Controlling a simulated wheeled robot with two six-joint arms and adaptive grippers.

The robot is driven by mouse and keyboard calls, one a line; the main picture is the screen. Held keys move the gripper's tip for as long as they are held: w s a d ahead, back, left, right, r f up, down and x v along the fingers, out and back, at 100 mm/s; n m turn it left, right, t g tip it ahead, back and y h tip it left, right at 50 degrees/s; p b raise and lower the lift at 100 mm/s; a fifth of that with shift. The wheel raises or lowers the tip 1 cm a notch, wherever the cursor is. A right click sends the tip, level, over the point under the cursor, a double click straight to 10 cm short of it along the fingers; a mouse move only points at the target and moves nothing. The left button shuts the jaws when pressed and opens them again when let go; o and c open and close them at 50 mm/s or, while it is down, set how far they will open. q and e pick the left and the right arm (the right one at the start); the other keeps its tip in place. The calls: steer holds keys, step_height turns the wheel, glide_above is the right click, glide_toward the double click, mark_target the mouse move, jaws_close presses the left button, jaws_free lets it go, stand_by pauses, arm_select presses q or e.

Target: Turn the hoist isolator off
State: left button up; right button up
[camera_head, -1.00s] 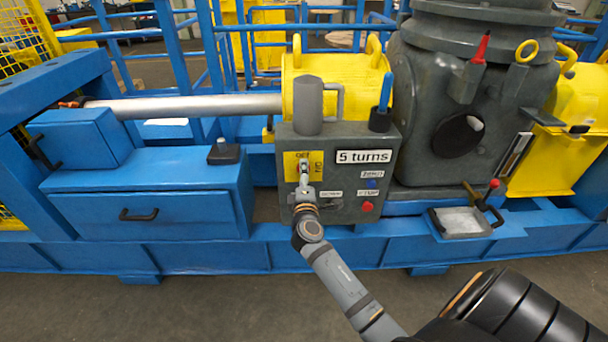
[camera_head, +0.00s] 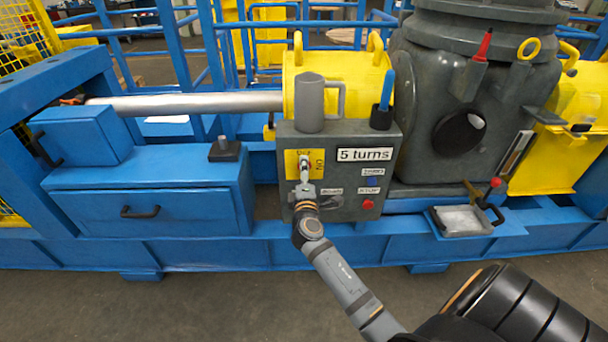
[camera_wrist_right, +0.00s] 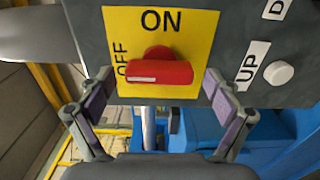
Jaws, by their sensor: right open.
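The hoist isolator is a red handle (camera_wrist_right: 160,73) on a yellow plate (camera_wrist_right: 190,28) marked ON and OFF. In the right wrist view the handle lies flat across, its white-striped end toward the OFF lettering. The plate also shows on the front of the grey control box (camera_head: 340,205) in the head view, with OFF at its top and ON at its right. My right gripper (camera_wrist_right: 158,88) is open, one finger on each side of the handle, with visible gaps. My left gripper is out of view.
A grey mug (camera_head: 309,104) and a blue-handled tool (camera_head: 387,90) stand on top. A white button (camera_wrist_right: 279,73) beside UP is close to the right finger.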

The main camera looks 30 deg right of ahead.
steer(key=v, duration=0.7)
steer(key=shift+s+a, duration=0.15)
steer(key=shift+s, duration=0.05)
steer(key=s+a+f+m+g+y, duration=0.1)
steer(key=s+f+m+g+y, duration=0.3)
steer(key=f, duration=0.8)
steer(key=s+a+f+g, duration=0.15)
steer(key=s+f, duration=0.45)
steer(key=f, duration=0.7)
steer(key=s+f+m+g+y, duration=0.2)
steer(key=s+f+g, duration=0.25)
steer(key=f, duration=0.75)
steer(key=s+a+f+m+g+y, duration=0.25)
steer(key=s+f+m, duration=0.25)
steer(key=s+f, duration=0.85)
arm_select(q)
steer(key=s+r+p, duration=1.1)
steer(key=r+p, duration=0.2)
steer(key=p, duration=0.6)
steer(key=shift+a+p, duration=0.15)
steer(key=shift+p, duration=0.2)
arm_select(e)
steer(key=s+r+g, duration=0.1)
steer(key=s+r, duration=1.3)
steer(key=shift+s+d+r+g, duration=0.25)
steer(key=shift+g, duration=0.1)
